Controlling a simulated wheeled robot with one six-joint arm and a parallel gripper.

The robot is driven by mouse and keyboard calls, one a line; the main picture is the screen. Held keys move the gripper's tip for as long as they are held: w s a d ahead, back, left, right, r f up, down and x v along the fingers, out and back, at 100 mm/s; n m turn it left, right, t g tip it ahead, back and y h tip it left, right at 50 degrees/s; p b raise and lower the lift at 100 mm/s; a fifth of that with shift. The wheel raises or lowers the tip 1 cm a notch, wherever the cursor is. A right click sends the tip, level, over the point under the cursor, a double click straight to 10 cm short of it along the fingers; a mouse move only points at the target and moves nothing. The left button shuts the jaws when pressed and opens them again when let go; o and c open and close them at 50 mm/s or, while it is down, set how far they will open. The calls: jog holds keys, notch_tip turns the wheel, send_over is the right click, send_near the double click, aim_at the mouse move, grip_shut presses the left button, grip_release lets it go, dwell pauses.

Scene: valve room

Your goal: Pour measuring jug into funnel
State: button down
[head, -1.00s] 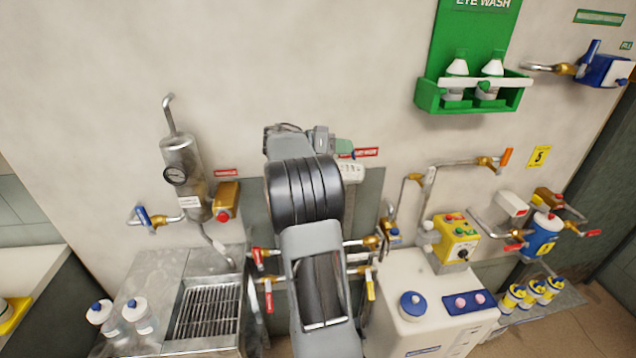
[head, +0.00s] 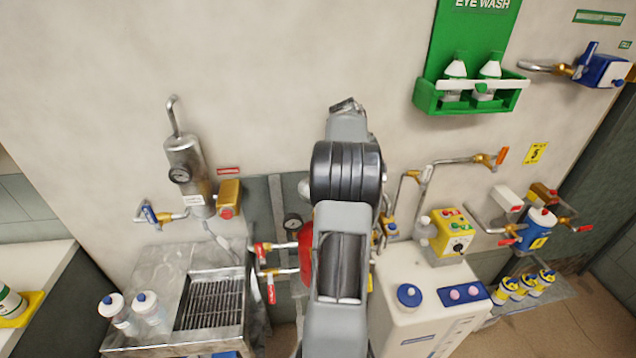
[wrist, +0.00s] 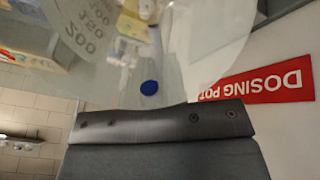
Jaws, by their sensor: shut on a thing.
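The measuring jug (wrist: 205,50) is clear, with the marks 100, 150 and 200 showing upside down in the wrist view. It fills the upper part of that view, right in front of my gripper (wrist: 160,112), which is shut on it. A blue round spot (wrist: 149,87) shows at or through the jug, just above the dark jaw. In the head view my arm hides the gripper and the jug. I cannot make out a funnel in either view, nor tell the jug's fill level.
A red sign reading "DOSING POT" (wrist: 264,86) is on the wall beside the jug. A red vessel (head: 305,245) and a gauge (head: 292,222) show partly behind my arm. Left are a metal sink (head: 210,305) and two bottles (head: 150,308); right are a white tank (head: 405,325) and a yellow control box (head: 450,237).

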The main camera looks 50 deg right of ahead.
jog(key=shift+s+d+f+t+y, duration=0.35)
jog(key=shift+d+f+t+y, duration=0.2)
jog(key=shift+f+y, duration=0.15)
jog(key=shift+s+d+f+t+y, duration=0.4)
jog(key=shift+f+t+y, duration=0.1)
jog(key=shift+f+y, duration=0.2)
jog(key=shift+s+d+f+t+y, duration=0.35)
jog(key=shift+d+f+t+y, duration=0.2)
jog(key=shift+f+y, duration=0.15)
jog(key=shift+a, duration=0.1)
